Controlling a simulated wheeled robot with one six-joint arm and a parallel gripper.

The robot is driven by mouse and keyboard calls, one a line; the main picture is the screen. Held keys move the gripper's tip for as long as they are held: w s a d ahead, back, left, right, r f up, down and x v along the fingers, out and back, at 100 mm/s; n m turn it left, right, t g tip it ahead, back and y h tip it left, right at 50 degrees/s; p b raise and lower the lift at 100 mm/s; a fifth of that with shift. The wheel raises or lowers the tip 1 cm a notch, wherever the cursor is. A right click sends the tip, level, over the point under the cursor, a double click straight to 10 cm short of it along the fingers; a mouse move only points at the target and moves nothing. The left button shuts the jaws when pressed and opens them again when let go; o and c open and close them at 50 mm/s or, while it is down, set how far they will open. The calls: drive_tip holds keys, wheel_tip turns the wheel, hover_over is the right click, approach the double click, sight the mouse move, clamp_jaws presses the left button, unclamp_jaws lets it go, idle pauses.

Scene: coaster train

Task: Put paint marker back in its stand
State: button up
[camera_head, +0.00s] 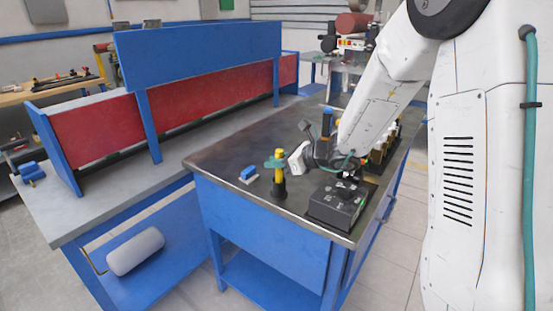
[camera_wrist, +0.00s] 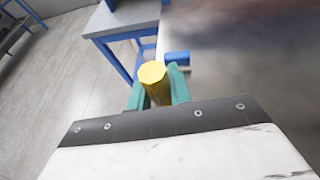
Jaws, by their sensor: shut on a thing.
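The yellow paint marker (camera_head: 280,174) is upright, with its lower end at a small dark stand (camera_head: 279,190) on the workbench near its front left corner. I see no gap between marker and stand, but I cannot tell how deep it sits. My gripper (camera_head: 275,163) reaches in from the right, its green fingers shut around the marker's upper part. In the wrist view the marker's yellow end (camera_wrist: 153,73) shows between the two green fingers (camera_wrist: 157,92). The stand is hidden in the wrist view.
A blue block (camera_head: 248,174) lies left of the stand on the dark benchtop (camera_head: 225,163); it also shows in the wrist view (camera_wrist: 178,58). A black box (camera_head: 337,205) stands to the right, near the front edge. Several bottles (camera_head: 385,142) stand behind my arm.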

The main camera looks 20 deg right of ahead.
drive_tip(key=shift+f, duration=0.3)
idle(0.5)
drive_tip(key=o, duration=1)
drive_tip(key=shift+c, duration=0.2)
drive_tip(key=v, duration=0.8)
drive_tip(key=s+a+n+g, duration=0.3)
drive_tip(key=s+n+g, duration=0.1)
drive_tip(key=s+n, duration=0.45)
drive_tip(key=s+a+n+g, duration=0.3)
drive_tip(key=s+n+g, duration=0.2)
drive_tip(key=s+n, duration=0.3)
drive_tip(key=s+d+r+n+h, duration=0.1)
drive_tip(key=s+r+n+h, duration=0.1)
drive_tip(key=s, duration=0.3)
drive_tip(key=s+d+r+n+h, duration=0.2)
drive_tip(key=s+r+n+h, duration=0.1)
drive_tip(key=s+n+h, duration=0.1)
drive_tip(key=s+d+r+n+t+h, duration=0.1)
drive_tip(key=s+d+r+n+h, duration=0.1)
drive_tip(key=s, duration=0.6)
drive_tip(key=shift+s+r+n+h, duration=0.2)
drive_tip(key=shift+n+h, duration=0.5)
drive_tip(key=shift+n, duration=0.55)
